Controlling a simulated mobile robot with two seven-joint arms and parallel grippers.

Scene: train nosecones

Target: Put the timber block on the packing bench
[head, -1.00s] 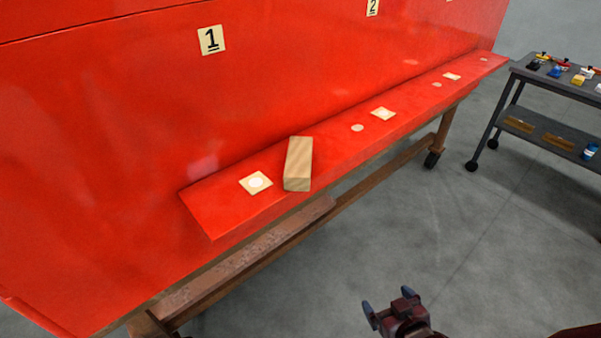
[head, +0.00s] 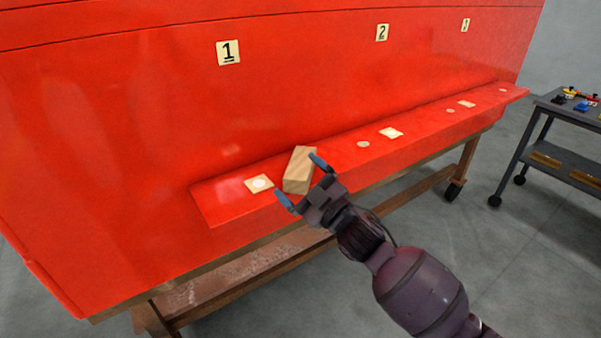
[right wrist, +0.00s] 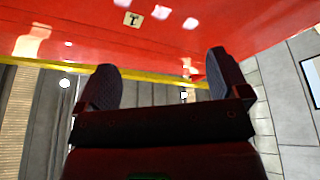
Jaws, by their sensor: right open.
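The timber block (head: 297,172) is a pale wooden block on the red ledge (head: 228,207) of the big red nosecone, just right of a square label with a white disc. My right gripper (head: 298,180) is open, its two blue-tipped fingers spread in front of the block in the head view. The fingers overlap the block's right and lower edges there; I cannot tell whether they touch it. In the right wrist view the open gripper (right wrist: 163,88) has nothing between its fingers, and the block does not show. No packing bench can be made out. My left gripper is not in view.
The red panel (head: 130,120) with numbered tags rises behind the ledge. A wooden trestle (head: 230,270) carries it. A grey wheeled cart (head: 560,115) with small coloured items stands at the right. The grey floor between is clear.

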